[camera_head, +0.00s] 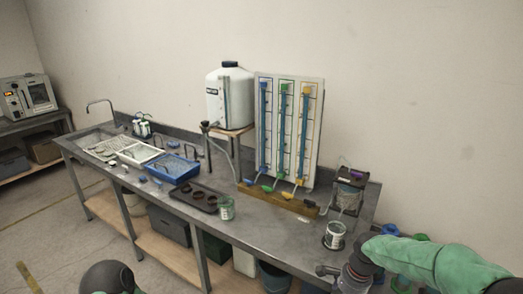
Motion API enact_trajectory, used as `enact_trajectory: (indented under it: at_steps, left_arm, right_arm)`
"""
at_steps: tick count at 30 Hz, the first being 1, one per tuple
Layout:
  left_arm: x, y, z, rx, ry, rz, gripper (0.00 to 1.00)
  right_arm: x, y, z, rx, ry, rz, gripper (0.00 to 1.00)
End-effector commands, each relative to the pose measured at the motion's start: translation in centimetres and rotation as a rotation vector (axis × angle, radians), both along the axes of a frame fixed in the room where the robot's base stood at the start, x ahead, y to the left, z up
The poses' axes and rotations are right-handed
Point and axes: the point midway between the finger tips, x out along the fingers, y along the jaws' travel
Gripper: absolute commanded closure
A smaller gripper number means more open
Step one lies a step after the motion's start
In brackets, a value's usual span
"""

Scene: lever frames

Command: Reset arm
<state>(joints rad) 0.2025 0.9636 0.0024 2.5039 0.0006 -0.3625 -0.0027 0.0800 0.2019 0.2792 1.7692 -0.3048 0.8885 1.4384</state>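My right arm comes in at the lower right in a green sleeve with dark joints. My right gripper (328,270) seems to be at the bottom edge, low by the front of the bench (268,232); its fingers are too small and cut off to tell whether they are open. Just above it, a glass jar with a white label (335,236) stands on a dark round base, apart from the gripper as far as I can tell. A dark rounded part of my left arm shows at the bottom left; my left gripper is out of view.
The bench carries a blue basket (172,168), a white tray (139,155), a dark tray with round holes (194,198), and a second jar (226,208). A panel of coloured tubes (288,130) and a white tank (230,95) stand behind. Bins sit below.

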Motion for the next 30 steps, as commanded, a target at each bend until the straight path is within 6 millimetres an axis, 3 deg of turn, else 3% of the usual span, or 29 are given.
enact_trajectory:
  at_steps: [8,12,18,24,30]
  left_arm:
    - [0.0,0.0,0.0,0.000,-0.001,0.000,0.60]
    - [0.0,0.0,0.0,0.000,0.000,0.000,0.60]
    - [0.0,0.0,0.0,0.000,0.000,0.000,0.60]
    - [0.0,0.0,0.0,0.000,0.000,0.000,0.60]
    - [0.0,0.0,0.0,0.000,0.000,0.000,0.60]
  right_arm:
    - [-3.0,5.8,-11.7,0.126,-0.048,0.361,0.09]
    - [-6.5,9.0,-17.7,0.183,-0.108,0.566,0.09]
    - [-12.7,12.4,-24.1,0.215,-0.197,0.829,0.09]
    - [-17.8,13.8,-27.0,0.198,-0.256,1.018,0.09]
    - [-19.4,14.0,-27.7,0.181,-0.277,1.091,0.09]
